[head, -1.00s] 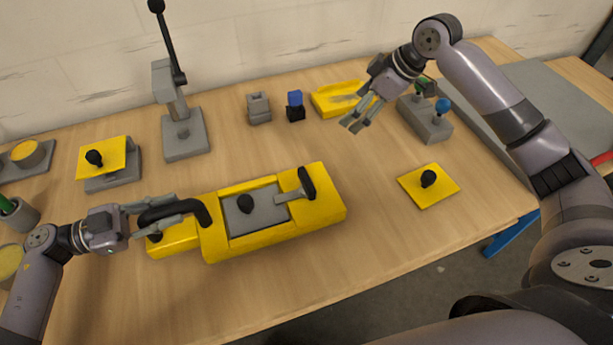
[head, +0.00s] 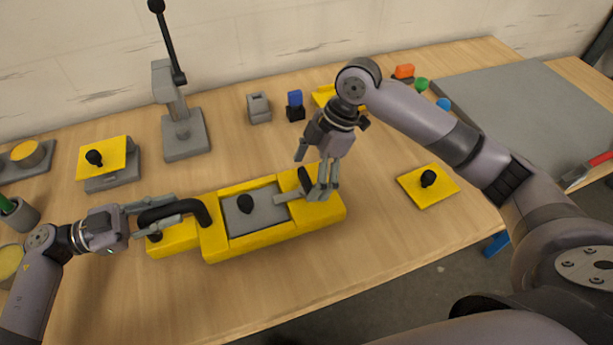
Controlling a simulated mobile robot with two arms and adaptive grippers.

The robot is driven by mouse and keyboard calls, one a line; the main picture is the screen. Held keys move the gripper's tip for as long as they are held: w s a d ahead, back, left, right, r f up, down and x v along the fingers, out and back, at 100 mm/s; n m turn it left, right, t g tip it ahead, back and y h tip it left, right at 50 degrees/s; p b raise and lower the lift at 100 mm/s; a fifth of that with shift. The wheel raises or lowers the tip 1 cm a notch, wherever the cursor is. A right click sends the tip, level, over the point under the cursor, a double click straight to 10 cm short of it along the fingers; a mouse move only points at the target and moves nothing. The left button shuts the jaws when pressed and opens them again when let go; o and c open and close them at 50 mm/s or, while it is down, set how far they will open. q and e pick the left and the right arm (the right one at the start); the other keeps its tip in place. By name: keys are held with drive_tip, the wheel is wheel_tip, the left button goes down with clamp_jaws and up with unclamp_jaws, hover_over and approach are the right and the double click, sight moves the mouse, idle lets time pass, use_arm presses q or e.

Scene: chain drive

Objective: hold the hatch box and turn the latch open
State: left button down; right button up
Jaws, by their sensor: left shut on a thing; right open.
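The yellow hatch box (head: 270,238) lies on the table in front of me. A grey hatch plate with a black knob (head: 245,203) is set in its top. The latch (head: 286,197), a grey bar with a black grip, lies at the right of the plate, its bar reaching over the plate's edge. My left gripper (head: 172,213) is shut on the black handle (head: 203,212) at the box's left end. My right gripper (head: 318,180) is open with its fingers pointing down around or just above the latch's black grip, which they partly hide. I cannot tell whether they touch it.
A yellow plate with a black knob (head: 428,180) lies right of the box. A grey lever press (head: 184,135), a grey block (head: 259,107) and a blue-topped black block (head: 296,106) stand behind. The table front of the box is clear.

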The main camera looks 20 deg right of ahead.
drive_tip(key=shift+x, duration=0.85)
drive_tip(key=shift+c, duration=0.3)
drive_tip(key=c, duration=1.6)
